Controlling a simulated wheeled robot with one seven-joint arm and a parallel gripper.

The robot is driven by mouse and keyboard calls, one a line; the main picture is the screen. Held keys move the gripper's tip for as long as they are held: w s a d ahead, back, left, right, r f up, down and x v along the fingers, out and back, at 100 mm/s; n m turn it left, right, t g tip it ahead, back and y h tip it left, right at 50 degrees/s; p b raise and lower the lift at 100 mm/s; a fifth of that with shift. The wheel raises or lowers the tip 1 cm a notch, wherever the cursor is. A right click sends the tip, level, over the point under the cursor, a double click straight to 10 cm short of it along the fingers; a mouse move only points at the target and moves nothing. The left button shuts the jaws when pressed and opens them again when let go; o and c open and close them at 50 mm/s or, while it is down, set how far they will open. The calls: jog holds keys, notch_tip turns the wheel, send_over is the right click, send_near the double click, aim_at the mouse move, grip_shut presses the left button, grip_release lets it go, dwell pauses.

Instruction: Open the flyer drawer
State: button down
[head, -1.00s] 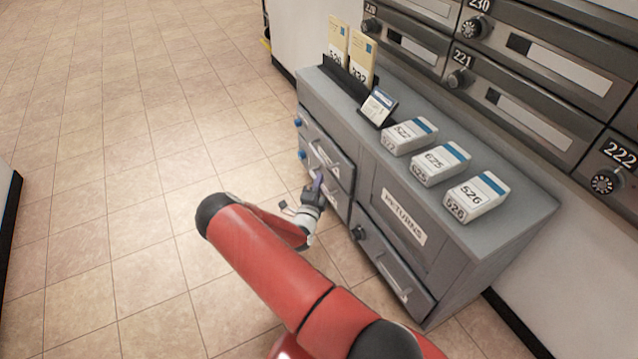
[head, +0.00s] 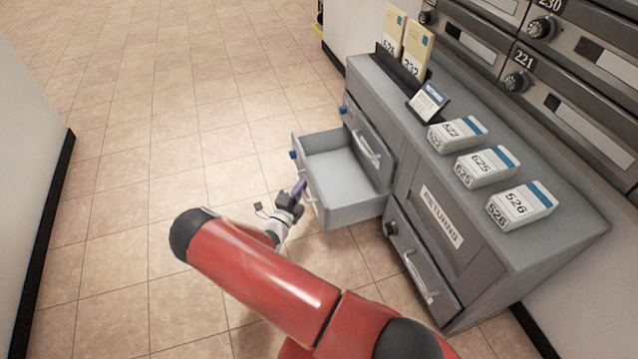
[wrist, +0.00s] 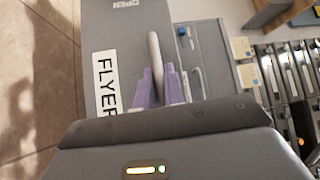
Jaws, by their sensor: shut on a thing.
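The flyer drawer (head: 350,205) is pulled well out of the grey cabinet, and its inside looks empty in the head view. In the wrist view its front (wrist: 110,50) carries a "FLYER" label (wrist: 106,82), partly cut off by my gripper's body, and the word "OPEN". My gripper (head: 301,188) is at the front of this drawer in the head view. In the wrist view my gripper (wrist: 160,88) has its purple fingers on either side of the pale bar handle (wrist: 155,50), shut on it.
The grey cabinet (head: 400,170) has a closed drawer above, a "RETURNS" panel and a lower right drawer with a handle. Several numbered boxes, a small sign and upright cards stand on top. Mailboxes (head: 560,90) line the wall. A white block (head: 30,150) stands left; the floor between is clear.

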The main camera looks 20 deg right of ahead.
jog(key=shift+s+a, duration=0.1)
jog(key=shift+a, duration=0.8)
jog(key=c, duration=1.8)
grip_release()
jog(key=shift+o, duration=0.2)
jog(key=v, duration=0.7)
jog(key=shift+s+a+p, duration=0.3)
jog(key=shift+p, duration=0.05)
jog(key=shift+f, duration=0.1)
